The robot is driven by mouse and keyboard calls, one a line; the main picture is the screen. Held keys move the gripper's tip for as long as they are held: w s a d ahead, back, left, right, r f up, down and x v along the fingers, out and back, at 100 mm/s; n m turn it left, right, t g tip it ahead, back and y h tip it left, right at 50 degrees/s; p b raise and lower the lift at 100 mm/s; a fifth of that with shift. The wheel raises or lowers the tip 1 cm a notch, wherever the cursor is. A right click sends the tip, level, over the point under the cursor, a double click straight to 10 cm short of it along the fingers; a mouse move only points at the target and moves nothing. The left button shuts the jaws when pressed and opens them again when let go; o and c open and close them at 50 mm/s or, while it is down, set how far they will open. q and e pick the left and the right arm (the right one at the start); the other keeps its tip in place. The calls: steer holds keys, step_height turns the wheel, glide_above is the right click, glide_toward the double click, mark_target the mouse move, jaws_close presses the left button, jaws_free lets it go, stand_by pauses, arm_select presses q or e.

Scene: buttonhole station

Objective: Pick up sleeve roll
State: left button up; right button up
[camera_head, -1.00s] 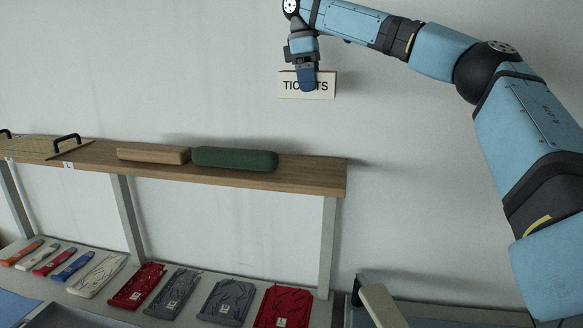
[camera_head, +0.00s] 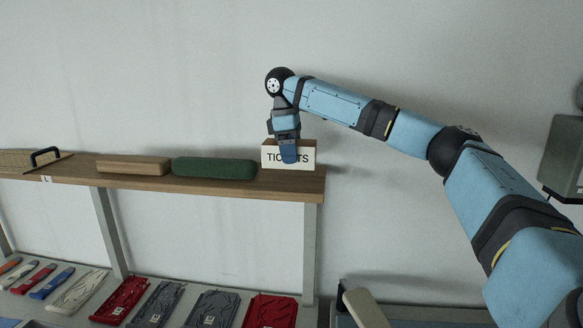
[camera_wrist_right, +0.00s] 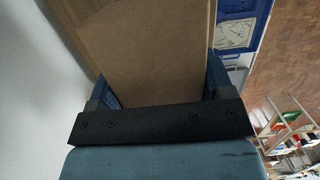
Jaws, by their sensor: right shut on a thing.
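The sleeve roll (camera_head: 214,168) is a long, dark green padded roll with rounded ends. It lies lengthwise on the wooden wall shelf (camera_head: 240,188) in the head view. My right gripper (camera_head: 289,158) points down at the shelf's right end, just right of the roll. It is shut on the white TICKETS box (camera_head: 305,155); one finger covers part of the lettering. The box is at the shelf's top surface; I cannot tell whether it rests there. In the right wrist view, a brown surface fills the space between the fingers (camera_wrist_right: 160,95). My left gripper is not in view.
A wooden block (camera_head: 133,165) lies left of the roll on the shelf. A woven board with a black handle (camera_head: 45,155) is farther left. Below are several folded red (camera_head: 271,311) and grey pieces and small coloured tools. The wall behind is bare.

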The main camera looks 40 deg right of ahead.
mark_target(291, 166)
steer(key=shift+f, duration=2.15)
steer(key=o, duration=1)
steer(key=shift+r, duration=0.15)
